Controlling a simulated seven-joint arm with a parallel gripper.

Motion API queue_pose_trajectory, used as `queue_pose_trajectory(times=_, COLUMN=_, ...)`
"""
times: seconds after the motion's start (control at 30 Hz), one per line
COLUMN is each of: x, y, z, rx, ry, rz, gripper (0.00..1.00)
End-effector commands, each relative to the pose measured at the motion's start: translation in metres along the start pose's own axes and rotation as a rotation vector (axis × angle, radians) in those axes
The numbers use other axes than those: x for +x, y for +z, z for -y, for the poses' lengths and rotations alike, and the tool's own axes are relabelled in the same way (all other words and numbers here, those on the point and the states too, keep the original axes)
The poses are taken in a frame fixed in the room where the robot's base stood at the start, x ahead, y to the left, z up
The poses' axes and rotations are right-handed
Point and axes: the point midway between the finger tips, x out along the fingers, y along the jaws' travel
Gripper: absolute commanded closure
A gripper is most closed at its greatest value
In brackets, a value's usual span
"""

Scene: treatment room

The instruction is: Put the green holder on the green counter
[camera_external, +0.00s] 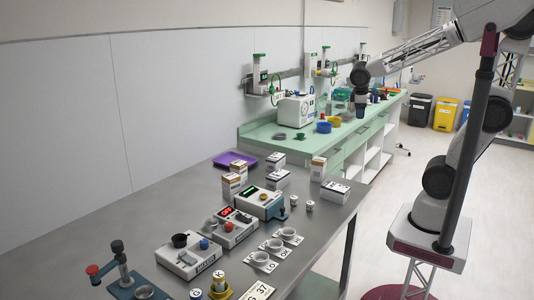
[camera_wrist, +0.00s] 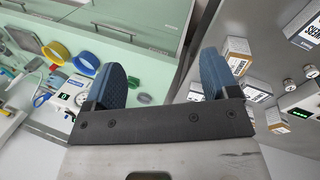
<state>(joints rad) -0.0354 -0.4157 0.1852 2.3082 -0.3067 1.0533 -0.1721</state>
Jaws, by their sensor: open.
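The green counter (camera_external: 262,133) runs along the wall; its pale green top also shows in the wrist view (camera_wrist: 150,72). A small dark green item (camera_external: 300,137) lies on its near part, and a green piece (camera_wrist: 33,66) shows there in the wrist view; I cannot tell whether either is the green holder. Teal-green items (camera_external: 343,94) sit farther back on the counter. My gripper (camera_external: 361,112) hangs above the counter, pointing down. In the wrist view my gripper (camera_wrist: 163,80) has its two blue fingers wide apart, with nothing between them.
On the counter are a white device (camera_external: 296,110), a blue ring (camera_external: 323,127) and a yellow ring (camera_external: 335,121). The steel table (camera_external: 160,222) in front holds several boxes, a purple tray (camera_external: 222,158), cups and instruments. Bare counter lies near its front left edge.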

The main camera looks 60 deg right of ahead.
Motion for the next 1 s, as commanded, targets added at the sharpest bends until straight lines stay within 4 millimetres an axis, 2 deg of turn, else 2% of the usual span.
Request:
queue_pose_trajectory(times=0.03, x=-0.003, y=0.013, z=0.006, rx=0.039, ry=-0.018, rz=-0.025, gripper=0.19)
queue_pose_trajectory(times=0.3, x=-0.009, y=0.065, z=0.040, rx=0.251, ry=-0.130, rz=-0.147, gripper=0.19)
queue_pose_trajectory(times=0.5, x=-0.009, y=0.089, z=0.059, rx=0.362, ry=-0.193, rz=-0.209, gripper=0.19)
queue_pose_trajectory(times=0.7, x=-0.009, y=0.097, z=0.066, rx=0.405, ry=-0.218, rz=-0.232, gripper=0.19)
queue_pose_trajectory(times=1.0, x=-0.009, y=0.098, z=0.066, rx=0.407, ry=-0.219, rz=-0.232, gripper=0.19)
